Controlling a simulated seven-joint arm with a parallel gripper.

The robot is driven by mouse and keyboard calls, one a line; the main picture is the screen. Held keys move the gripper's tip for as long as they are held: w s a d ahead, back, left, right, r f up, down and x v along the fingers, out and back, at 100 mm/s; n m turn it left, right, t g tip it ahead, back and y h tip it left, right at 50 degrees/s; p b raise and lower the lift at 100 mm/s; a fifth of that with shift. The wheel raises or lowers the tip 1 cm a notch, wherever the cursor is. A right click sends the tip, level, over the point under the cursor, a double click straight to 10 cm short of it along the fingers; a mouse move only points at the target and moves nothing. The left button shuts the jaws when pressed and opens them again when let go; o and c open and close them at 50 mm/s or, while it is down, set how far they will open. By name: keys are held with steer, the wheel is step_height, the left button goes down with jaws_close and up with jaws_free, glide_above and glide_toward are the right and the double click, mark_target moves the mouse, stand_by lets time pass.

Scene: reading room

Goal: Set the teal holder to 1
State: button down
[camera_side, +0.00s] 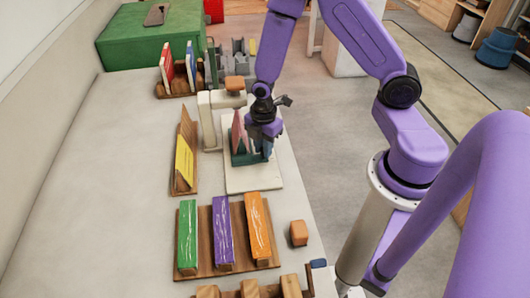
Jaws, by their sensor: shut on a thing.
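The teal holder (242,159) stands on a white board (250,183) near the right edge of the table. A pink upright piece (237,130) stands at its left side. My gripper (265,142) reaches down over the holder's right part and is shut on it, at an upright teal part. The fingertips are small and partly hidden against the holder. Any numbers or marks on the holder are too small to read.
A wooden stand with a yellow book (184,160) is to the left. In front, a wooden rack holds green (187,236), purple (223,232) and orange (258,228) books. A white frame (208,118) stands close behind the holder. The table's left side is clear.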

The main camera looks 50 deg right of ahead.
steer(key=c, duration=1)
jaws_free()
steer(key=shift+o, duration=0.2)
step_height(320, 180, up, 18)
steer(key=shift+f, duration=0.25)
steer(key=s+a+r+m, duration=0.1)
steer(key=s+a+m, duration=0.1)
steer(key=s, duration=0.8)
steer(key=s+a+r+m, duration=0.1)
steer(key=s+m, duration=0.2)
steer(key=s, duration=0.7)
steer(key=shift+a+r, duration=0.4)
